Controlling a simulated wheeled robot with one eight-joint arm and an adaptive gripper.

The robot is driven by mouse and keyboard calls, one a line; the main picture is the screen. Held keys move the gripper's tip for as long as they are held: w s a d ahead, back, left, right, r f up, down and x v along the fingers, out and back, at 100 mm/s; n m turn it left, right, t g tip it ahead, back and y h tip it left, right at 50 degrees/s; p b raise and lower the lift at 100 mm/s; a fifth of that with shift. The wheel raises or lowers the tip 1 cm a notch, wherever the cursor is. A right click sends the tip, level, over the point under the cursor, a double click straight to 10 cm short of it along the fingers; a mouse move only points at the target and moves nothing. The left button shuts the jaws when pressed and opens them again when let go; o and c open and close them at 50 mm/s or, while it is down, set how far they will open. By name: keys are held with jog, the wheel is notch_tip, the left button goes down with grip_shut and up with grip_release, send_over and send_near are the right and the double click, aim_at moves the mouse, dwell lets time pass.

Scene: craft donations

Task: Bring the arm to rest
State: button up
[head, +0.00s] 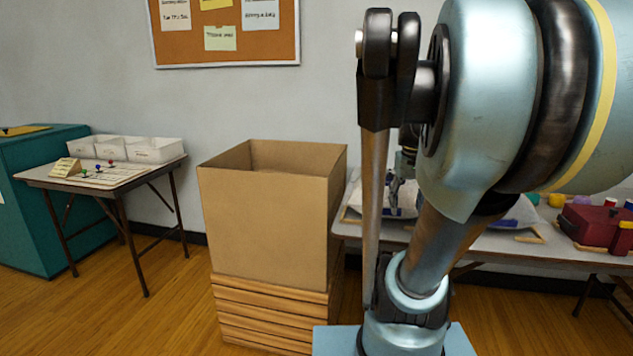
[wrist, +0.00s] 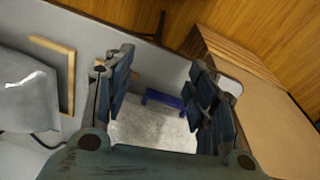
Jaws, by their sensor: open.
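My arm fills the right half of the head view and hides much of the table behind it. In the wrist view my gripper (wrist: 160,95) is open, its dark blue finger pads spread apart with nothing held between them. Below and between the fingers lies a whitish, mottled thing (wrist: 152,128) with a blue strip (wrist: 165,100) at its edge. I cannot tell what it is, or how far below the fingers it lies. In the head view the gripper is mostly hidden behind my arm, over the table.
A grey table (head: 352,230) holds a pale bag (wrist: 28,98), a wooden frame (wrist: 68,75) and a dark red box (head: 592,225). An open cardboard box (head: 265,225) on wooden slats stands left of it. A small table (head: 150,172) with white bins (head: 155,150) stands farther left.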

jog(key=s+a+f, duration=0.6)
jog(key=s+f, duration=0.3)
jog(key=f, duration=0.3)
jog(key=shift+s+a+f+n+t, duration=0.15)
jog(key=shift+n+t, duration=0.15)
jog(key=shift+n, duration=0.1)
jog(key=c, duration=0.4)
jog(key=shift+a, duration=0.1)
jog(key=shift+c, duration=0.2)
